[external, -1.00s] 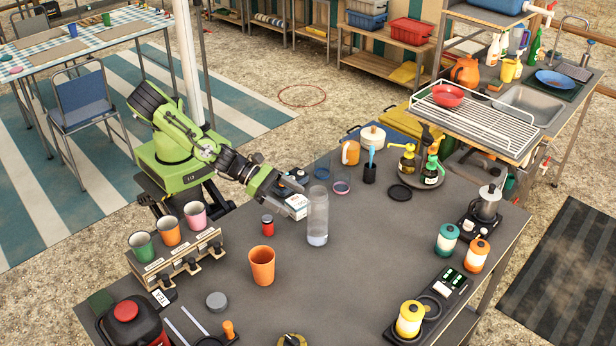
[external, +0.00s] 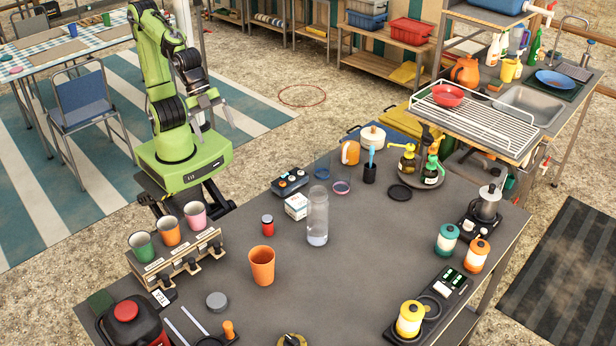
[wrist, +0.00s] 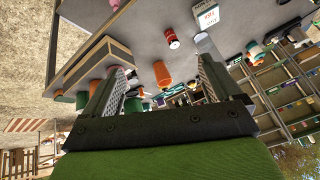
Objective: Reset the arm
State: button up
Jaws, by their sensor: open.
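My gripper (external: 213,113) is raised beside my folded green arm, off the left far edge of the dark table. In the wrist view its two fingers (wrist: 158,88) are spread apart with nothing gripped between them. My gripper touches nothing on the table.
On the dark table (external: 350,270) stand a white box (external: 297,206), a clear bottle (external: 317,222), a small red jar (external: 267,224), an orange cup (external: 262,266) and a cup rack (external: 180,262). A blue chair (external: 82,104) stands behind left.

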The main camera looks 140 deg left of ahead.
jog(key=s+d+r+n, duration=0.1)
jog(key=s+r+n, duration=0.1)
jog(key=s+n, duration=0.3)
jog(key=s, duration=0.4)
jog(key=shift+s+d+g, duration=0.3)
jog(key=shift+s+d, duration=0.1)
